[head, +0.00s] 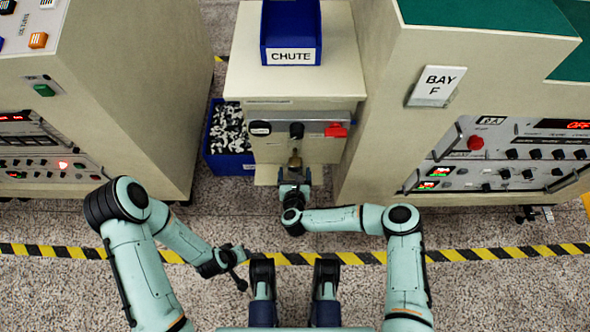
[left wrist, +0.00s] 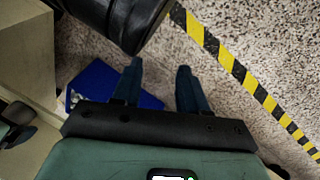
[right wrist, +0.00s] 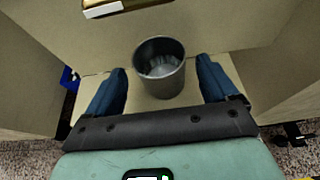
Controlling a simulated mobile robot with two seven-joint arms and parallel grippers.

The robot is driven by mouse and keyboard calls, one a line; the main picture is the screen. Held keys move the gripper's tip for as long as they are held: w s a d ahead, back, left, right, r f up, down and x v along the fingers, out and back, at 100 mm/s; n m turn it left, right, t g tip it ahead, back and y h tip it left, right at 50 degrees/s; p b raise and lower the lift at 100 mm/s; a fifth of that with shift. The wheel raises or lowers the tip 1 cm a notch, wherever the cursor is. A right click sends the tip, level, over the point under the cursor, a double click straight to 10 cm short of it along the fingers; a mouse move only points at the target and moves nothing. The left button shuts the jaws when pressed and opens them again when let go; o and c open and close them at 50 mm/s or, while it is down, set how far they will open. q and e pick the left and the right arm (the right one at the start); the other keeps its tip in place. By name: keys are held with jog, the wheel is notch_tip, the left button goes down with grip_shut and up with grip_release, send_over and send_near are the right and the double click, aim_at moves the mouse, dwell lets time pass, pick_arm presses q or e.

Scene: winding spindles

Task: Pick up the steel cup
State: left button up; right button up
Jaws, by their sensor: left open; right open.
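The steel cup (right wrist: 159,70) is a grey, open-topped cylinder standing upright on a beige ledge (right wrist: 150,110) in the right wrist view. My right gripper (right wrist: 161,66) is open, with one blue finger on each side of the cup and visible gaps to both. I cannot tell how deep the cup sits between the fingers. In the head view, my right gripper (head: 294,184) is in front of the machine below the brass nozzle (head: 295,160) and largely hides the cup. My left gripper (head: 243,269) is open and empty above the floor.
The machine has a blue chute bin (head: 291,35) on top and a panel with a red switch (head: 336,130). A blue bin of metal parts (head: 229,140) stands left of it. Cabinets flank both sides. A yellow-black floor stripe (head: 490,253) crosses open floor.

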aim_at(295, 174)
jog(key=b+x, duration=0.1)
jog(key=x, duration=0.2)
jog(key=shift+w+f, duration=0.1)
pick_arm(q)
jog(key=s+f, duration=0.1)
jog(key=s+f+g, duration=0.1)
jog(key=shift+s+a+f, duration=0.2)
jog(key=shift+s+f, duration=0.05)
jog(key=shift+s, duration=0.1)
pick_arm(e)
jog(key=c, duration=1.2)
jog(key=shift+o, duration=0.2)
